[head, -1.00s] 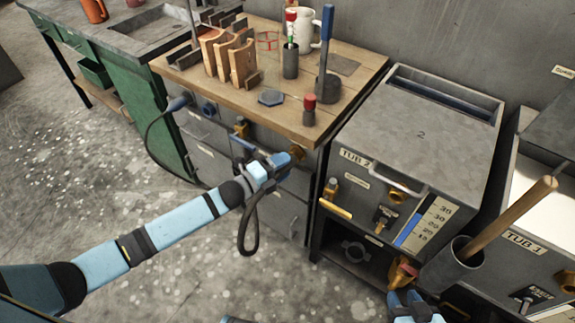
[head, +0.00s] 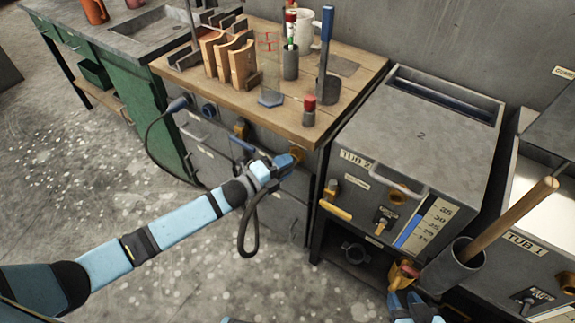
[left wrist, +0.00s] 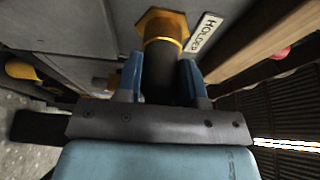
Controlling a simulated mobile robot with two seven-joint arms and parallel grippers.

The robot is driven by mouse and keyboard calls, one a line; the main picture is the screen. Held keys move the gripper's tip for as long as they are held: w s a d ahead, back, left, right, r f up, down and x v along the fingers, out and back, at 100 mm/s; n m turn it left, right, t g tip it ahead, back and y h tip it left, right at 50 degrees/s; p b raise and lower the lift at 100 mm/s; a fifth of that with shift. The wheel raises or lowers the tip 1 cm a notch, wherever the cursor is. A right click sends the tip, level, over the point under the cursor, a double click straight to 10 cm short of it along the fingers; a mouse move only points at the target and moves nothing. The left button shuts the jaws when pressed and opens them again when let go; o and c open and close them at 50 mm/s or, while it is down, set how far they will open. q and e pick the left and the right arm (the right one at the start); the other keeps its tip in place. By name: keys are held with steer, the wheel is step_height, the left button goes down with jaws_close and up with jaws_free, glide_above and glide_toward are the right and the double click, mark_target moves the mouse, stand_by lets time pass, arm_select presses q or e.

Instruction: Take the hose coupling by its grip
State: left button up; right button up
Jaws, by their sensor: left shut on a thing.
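The hose coupling (left wrist: 160,75) is a dark cylinder in the left wrist view. Its far end meets a brass fitting (left wrist: 162,27) beside a white label on the grey cabinet front. My left gripper (head: 284,163) is shut on the coupling, with one blue finger on each side of it in the left wrist view. In the head view the gripper and wrist hide most of the coupling, and the brass fitting shows just beyond the fingers. A black hose (head: 248,232) hangs in a loop below. My right gripper (head: 415,305) is partly cut off at the bottom edge; its fingertips are unclear.
The wooden bench top (head: 220,80) above carries a rack, a mug, a glass vessel and tools. Tub 2 (head: 420,130) stands to the right with taps and a gauge on its front. A wooden pole (head: 510,215) stands in a grey tube near my right gripper.

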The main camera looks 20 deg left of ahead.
arm_select(q)
steer(key=shift+s, duration=0.15)
steer(key=shift+s+a+p, duration=0.25)
steer(key=shift+s+p, duration=0.05)
steer(key=shift+s, duration=0.35)
steer(key=shift+s+a+p, duration=0.25)
steer(key=shift+s+p, duration=0.05)
steer(key=shift+s, duration=0.3)
steer(key=shift+s+a+p, duration=0.25)
steer(key=shift+s+p, duration=0.05)
steer(key=shift+s, duration=0.35)
steer(key=shift+r, duration=0.1)
